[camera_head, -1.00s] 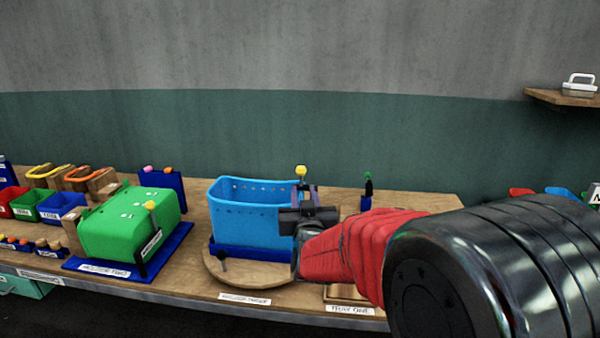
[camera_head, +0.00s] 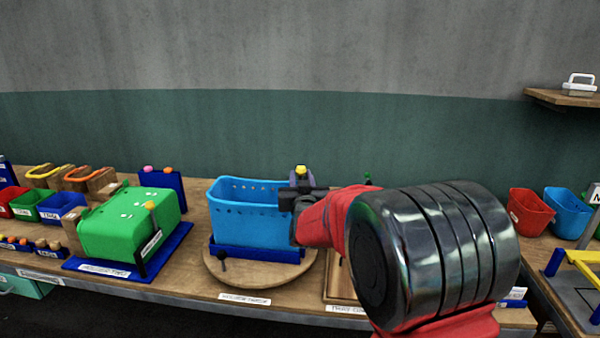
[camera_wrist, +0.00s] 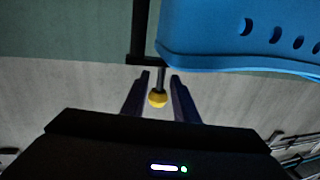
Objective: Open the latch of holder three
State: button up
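Holder three (camera_head: 215,251) is a dark blue base on a round wooden plate, with a blue perforated bin (camera_head: 247,212) standing in it. Its label at the bench edge is small and reads like "holder three". A yellow latch knob (camera_head: 301,170) shows at the bin's right end; in the wrist view the knob (camera_wrist: 158,99) sits on a thin grey rod beside a dark post. My gripper (camera_head: 302,181) is at the knob. In the wrist view my gripper (camera_wrist: 160,76) is open, one finger on each side of the knob, with narrow gaps. The latch's lower part is hidden behind my gripper and arm.
A green bin (camera_head: 128,222) in another holder, with its own yellow knob, stands to the left. A wooden tray (camera_head: 340,280) lies right of the round plate, partly behind my arm. Red and blue bins (camera_head: 568,214) stand on the right bench.

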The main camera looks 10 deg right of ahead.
aim_at(300, 171)
jog(key=shift+w+d, duration=0.15)
jog(key=shift+w, duration=0.9)
jog(key=shift+w+d, duration=0.1)
jog(key=shift+w, duration=0.95)
jog(key=shift+c, duration=0.3)
